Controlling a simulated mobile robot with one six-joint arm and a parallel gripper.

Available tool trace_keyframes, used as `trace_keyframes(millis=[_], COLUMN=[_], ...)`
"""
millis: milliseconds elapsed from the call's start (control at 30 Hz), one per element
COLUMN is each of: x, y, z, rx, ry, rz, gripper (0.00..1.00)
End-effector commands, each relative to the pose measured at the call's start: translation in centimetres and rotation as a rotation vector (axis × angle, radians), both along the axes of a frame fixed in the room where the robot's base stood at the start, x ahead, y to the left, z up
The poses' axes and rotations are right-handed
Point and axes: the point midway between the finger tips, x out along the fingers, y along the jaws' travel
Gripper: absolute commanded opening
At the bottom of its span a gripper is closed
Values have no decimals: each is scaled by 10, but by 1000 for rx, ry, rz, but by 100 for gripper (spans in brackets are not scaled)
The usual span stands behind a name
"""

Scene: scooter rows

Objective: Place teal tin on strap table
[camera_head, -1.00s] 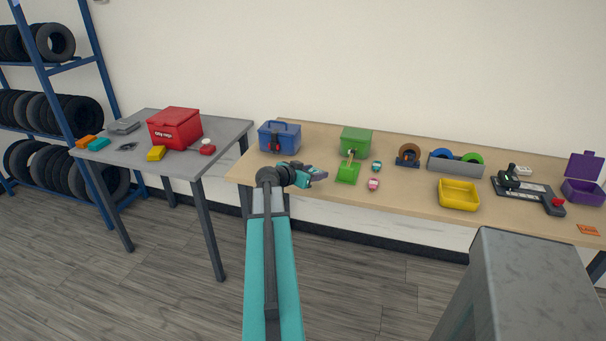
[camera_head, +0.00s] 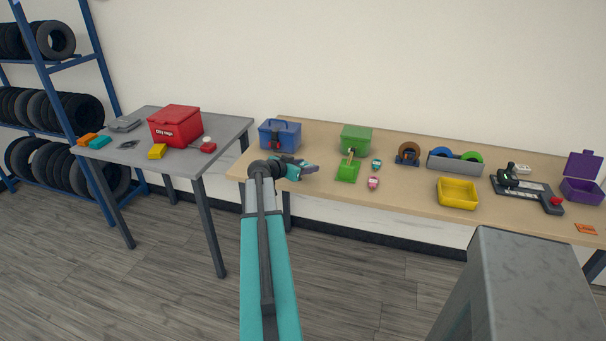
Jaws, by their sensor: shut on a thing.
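My gripper (camera_head: 308,170) is out over the front left part of the wooden table (camera_head: 410,193), in front of the blue toolbox and left of the green scoop. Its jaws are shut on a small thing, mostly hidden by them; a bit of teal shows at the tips. A small flat teal box (camera_head: 100,142) lies at the left end of the grey table (camera_head: 222,130), beside an orange one (camera_head: 87,139). No label shows which table is the strap table.
The grey table also bears a red box (camera_head: 175,126) and a yellow block (camera_head: 157,151). The wooden table holds a blue toolbox (camera_head: 280,134), green bin (camera_head: 356,139), green scoop (camera_head: 348,170), yellow tray (camera_head: 458,193) and purple box (camera_head: 582,190).

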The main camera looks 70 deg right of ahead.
Motion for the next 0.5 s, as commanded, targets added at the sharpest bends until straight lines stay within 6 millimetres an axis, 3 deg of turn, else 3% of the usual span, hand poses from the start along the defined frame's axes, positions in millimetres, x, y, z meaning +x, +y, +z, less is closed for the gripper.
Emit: trace_keyframes(millis=[100,500], x=[10,7], y=[-7,-5], z=[0,-34], rx=[0,0], ry=[0,1], rz=[0,-1], gripper=[26,26])
